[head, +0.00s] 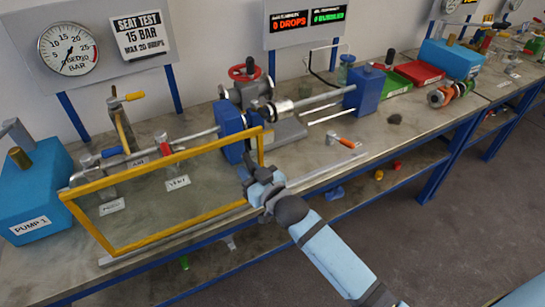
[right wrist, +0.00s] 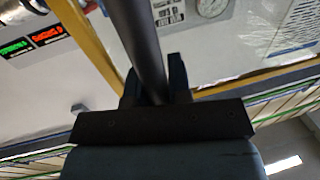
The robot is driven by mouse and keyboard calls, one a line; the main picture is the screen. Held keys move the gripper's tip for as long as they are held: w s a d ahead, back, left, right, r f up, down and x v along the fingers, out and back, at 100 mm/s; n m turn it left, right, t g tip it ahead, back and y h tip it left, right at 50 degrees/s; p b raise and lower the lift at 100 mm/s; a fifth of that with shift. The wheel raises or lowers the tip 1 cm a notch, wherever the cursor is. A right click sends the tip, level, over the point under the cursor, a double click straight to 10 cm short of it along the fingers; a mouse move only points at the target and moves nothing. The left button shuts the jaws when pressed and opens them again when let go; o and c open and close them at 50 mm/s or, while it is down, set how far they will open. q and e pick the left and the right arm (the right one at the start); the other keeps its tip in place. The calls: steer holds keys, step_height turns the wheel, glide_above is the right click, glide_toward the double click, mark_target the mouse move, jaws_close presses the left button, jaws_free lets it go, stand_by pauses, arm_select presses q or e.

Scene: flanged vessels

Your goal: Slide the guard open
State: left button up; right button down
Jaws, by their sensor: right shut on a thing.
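The guard is a clear panel in a yellow frame (head: 165,163), standing upright along the front of the bench on a metal rail (head: 325,170). It stands in front of the left part of the bench. My right gripper (head: 258,187) is at the guard's right end. In the right wrist view its fingers are shut around a dark round bar (right wrist: 137,40), which looks like the guard's handle. The yellow frame (right wrist: 92,45) runs beside the bar there. The handle is mostly hidden by the gripper in the head view. My left gripper is not in view.
Behind the guard are pipes, valves and the blue pump box (head: 33,200). A blue-flanged vessel (head: 285,108) lies to the right. An orange-handled tool (head: 342,139) lies on the bench behind the rail. The rail right of the guard is bare.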

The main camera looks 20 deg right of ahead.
mark_target(230, 168)
steer(key=a, duration=0.2)
steer(key=shift+s+a, duration=0.1)
steer(key=shift+a, duration=0.3)
steer(key=c, duration=1.1)
jaws_free()
steer(key=shift+a, duration=0.15)
steer(key=shift+o, duration=0.2)
steer(key=shift+a, duration=0.1)
steer(key=shift+s+d+f, duration=0.15)
steer(key=shift+s+d, duration=0.1)
steer(key=shift+s, duration=0.2)
steer(key=b+v, duration=0.1)
steer(key=v, duration=1.2)
steer(key=shift+r+b, duration=0.2)
steer(key=shift+b, duration=0.2)
steer(key=shift+a, duration=0.15)
